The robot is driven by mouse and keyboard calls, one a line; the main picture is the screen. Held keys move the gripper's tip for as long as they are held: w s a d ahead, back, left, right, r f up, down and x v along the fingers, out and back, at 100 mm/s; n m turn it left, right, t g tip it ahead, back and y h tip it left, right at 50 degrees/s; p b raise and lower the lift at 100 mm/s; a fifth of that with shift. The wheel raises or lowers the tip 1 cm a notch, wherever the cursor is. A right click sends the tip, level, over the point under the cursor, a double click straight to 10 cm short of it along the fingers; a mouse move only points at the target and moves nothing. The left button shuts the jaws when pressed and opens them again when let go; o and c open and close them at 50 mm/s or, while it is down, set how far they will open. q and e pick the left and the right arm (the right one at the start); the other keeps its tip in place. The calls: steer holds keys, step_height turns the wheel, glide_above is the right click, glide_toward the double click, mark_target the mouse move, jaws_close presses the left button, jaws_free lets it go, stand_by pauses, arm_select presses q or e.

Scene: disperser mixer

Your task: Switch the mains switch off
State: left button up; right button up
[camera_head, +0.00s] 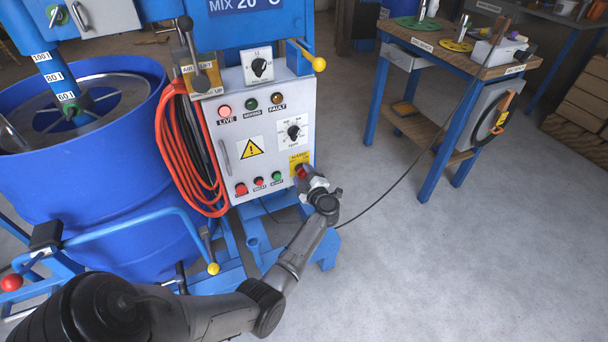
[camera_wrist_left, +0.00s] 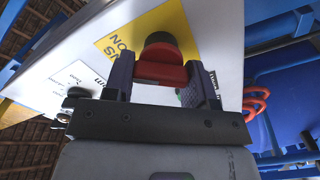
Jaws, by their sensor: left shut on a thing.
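The mains switch (camera_head: 301,171) is a red rotary handle on a yellow plate at the lower right of the grey control panel (camera_head: 238,152). My left gripper (camera_head: 312,181) reaches it from the front right and hides part of it in the head view. In the left wrist view the red mains switch handle (camera_wrist_left: 160,73) sits between the two dark fingers of my left gripper (camera_wrist_left: 163,82), which is shut on it. Part of the yellow plate (camera_wrist_left: 122,45) shows behind. The exact handle angle is hard to tell. My right gripper is not in view.
The panel has a lit red LIVE lamp (camera_head: 225,111), push buttons (camera_head: 259,182) and dials. Orange cable coils (camera_head: 185,150) hang at its left, near a blue drum (camera_head: 95,190). A workbench (camera_head: 440,50) stands at the right; floor (camera_head: 430,260) between is mostly clear.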

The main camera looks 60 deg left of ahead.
arm_select(q)
steer(key=n, duration=0.3)
steer(key=shift+f+n, duration=0.1)
steer(key=shift+n, duration=0.2)
steer(key=n, duration=0.3)
steer(key=shift+f+n, duration=0.1)
steer(key=shift+n, duration=0.2)
steer(key=n+b, duration=0.2)
steer(key=n, duration=0.2)
steer(key=shift+f+n, duration=0.15)
steer(key=shift+n, duration=0.15)
steer(key=n+b, duration=0.2)
steer(key=n, duration=0.2)
steer(key=shift+n, duration=0.4)
steer(key=o, duration=0.9)
steer(key=shift+o, duration=0.2)
